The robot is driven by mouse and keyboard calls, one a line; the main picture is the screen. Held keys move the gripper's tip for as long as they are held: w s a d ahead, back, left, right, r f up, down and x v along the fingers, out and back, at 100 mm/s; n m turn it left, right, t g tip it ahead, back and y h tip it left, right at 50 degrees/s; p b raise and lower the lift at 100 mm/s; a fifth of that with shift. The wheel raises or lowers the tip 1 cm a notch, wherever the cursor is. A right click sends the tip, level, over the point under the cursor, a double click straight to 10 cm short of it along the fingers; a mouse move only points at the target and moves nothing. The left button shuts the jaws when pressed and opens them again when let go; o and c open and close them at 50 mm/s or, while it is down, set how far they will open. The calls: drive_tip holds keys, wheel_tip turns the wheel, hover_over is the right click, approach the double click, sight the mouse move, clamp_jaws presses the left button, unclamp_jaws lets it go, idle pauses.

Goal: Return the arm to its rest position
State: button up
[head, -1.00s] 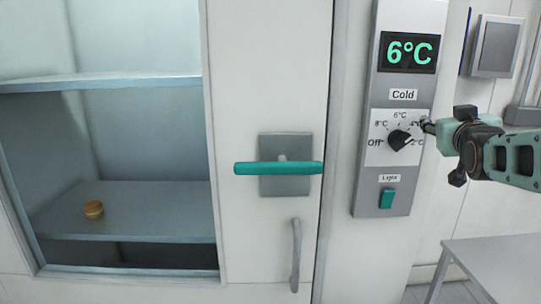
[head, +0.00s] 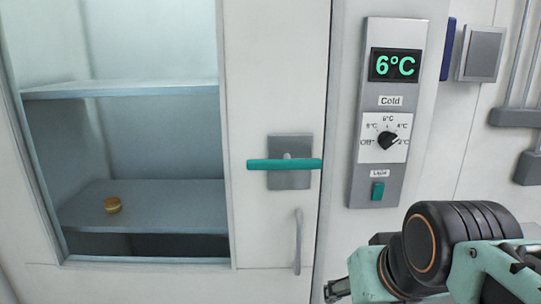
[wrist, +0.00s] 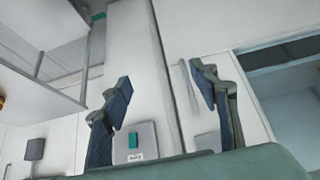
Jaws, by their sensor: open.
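My gripper (wrist: 163,88) is open and empty, its two fingers spread apart in the wrist view. In the head view my gripper (head: 337,290) shows small at the bottom edge, partly hidden by my own arm, which fills the lower right. It is below the grey control panel (head: 357,190) and apart from it. The panel carries a display (head: 396,65) reading 6°C, a black dial knob (head: 388,140) with its pointer to the right, and a teal light switch (head: 378,191).
A white cold-room door has a teal handle (head: 260,164) and a grey pull bar (head: 298,240). Grey boxes (head: 482,53) are on the right wall.

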drive_tip(key=s+a+g+p, duration=0.1)
drive_tip(key=s+a+p, duration=0.1)
drive_tip(key=s, duration=0.3)
wheel_tip(320, 180, up, 11)
drive_tip(key=p, duration=1)
drive_tip(key=shift+w+d+f+p, duration=0.2)
drive_tip(key=shift+w+d+p, duration=0.15)
drive_tip(key=shift+p, duration=0.05)
